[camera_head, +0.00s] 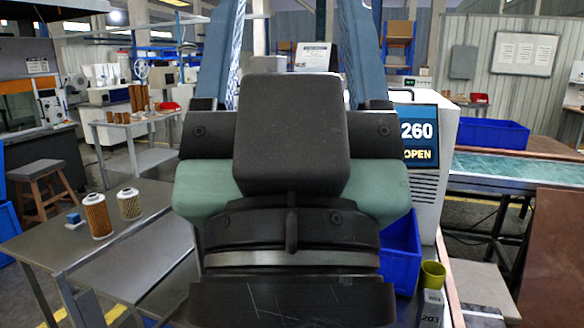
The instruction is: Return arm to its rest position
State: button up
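My own arm, with its dark housing and teal parts, fills the middle of the head view, and its links rise out of the top. No gripper fingers show, so I cannot see whether my gripper is open, shut or holding anything. An orange-brown filter cartridge (98,217) with a white top stands upright on the grey metal table (58,252) at the left. A paler, yellowish cartridge (130,204) stands upright beside it. My arm hides much of the centre.
Another blue bin (492,133) is at the green-topped conveyor (515,168). A stool (42,172) stands left.

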notch_tip(320, 180, up, 15)
jog(key=p, duration=1.2)
jog(key=shift+f, duration=0.2)
jog(key=shift+f, duration=0.1)
